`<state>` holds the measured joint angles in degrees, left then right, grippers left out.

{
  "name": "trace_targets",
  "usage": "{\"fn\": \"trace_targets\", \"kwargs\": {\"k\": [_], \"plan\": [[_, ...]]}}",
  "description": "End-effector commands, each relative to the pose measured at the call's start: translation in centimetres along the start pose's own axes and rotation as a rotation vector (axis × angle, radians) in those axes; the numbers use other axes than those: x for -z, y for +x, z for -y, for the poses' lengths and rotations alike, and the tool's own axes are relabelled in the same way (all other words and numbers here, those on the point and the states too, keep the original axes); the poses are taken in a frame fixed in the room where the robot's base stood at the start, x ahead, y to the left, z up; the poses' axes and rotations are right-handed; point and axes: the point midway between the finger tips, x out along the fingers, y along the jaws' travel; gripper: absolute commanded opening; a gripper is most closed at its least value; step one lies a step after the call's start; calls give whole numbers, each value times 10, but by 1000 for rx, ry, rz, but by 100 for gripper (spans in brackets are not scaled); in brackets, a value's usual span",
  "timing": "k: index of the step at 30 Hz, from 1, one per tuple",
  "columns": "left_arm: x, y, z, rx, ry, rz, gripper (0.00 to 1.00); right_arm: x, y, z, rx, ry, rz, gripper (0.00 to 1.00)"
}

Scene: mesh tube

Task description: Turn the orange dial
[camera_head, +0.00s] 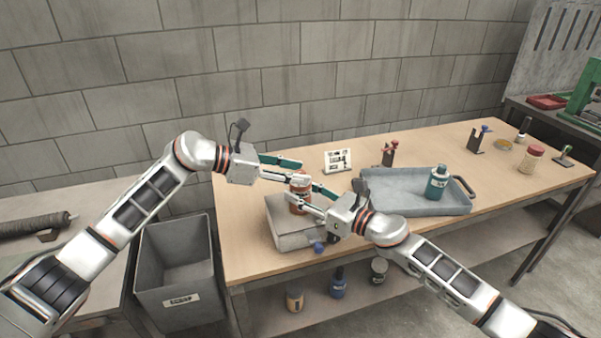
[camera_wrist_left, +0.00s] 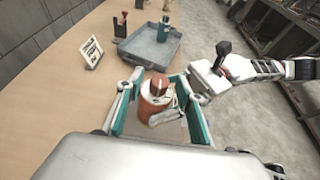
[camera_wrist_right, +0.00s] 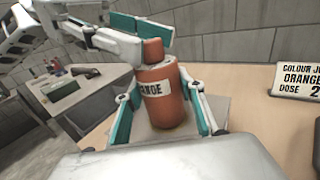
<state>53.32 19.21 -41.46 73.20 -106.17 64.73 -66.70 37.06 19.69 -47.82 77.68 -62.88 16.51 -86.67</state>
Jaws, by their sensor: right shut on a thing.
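An orange bottle (camera_head: 298,203) with a label ending "ANGE" stands upright on a grey box-like stand (camera_head: 293,237). A darker orange-red knob or cap (camera_wrist_right: 153,50) sits on its top; it also shows in the left wrist view (camera_wrist_left: 158,84). My right gripper (camera_head: 310,196) is shut on the bottle's body from the right. My left gripper (camera_head: 301,171) is at the top of the bottle, its teal-padded fingers spread on either side of the knob with gaps in the left wrist view. Contact between left fingers and knob is not visible.
A card (camera_head: 338,160) reading "ORANGE" and "DOSE 2" stands behind. A grey tray (camera_head: 400,206) holding a teal bottle (camera_head: 437,182) is to the right. A blue knob (camera_head: 318,247) is at the stand's front. A grey bin (camera_head: 178,280) stands left of the table.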

Motion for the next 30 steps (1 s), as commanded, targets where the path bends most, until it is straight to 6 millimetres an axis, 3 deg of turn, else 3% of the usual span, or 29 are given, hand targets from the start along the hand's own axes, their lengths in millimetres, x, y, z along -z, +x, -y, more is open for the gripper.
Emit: {"fn": "trace_targets", "kwargs": {"k": [6,14,15,19,30], "plan": [[-1,15,0,1,0,0,37,0,0,0,0,0,0,14],[0,16,0,0,0,-1,37,0,0,0,0,0,0,14],[0,16,0,1,0,0,34,0,0,0,0,0,0,14],[0,16,0,1,0,0,1,0,0,0,0,0,0,14],[1,16,0,-24,-7,-7,0,0,0,0,0,-1,0,14]]}}
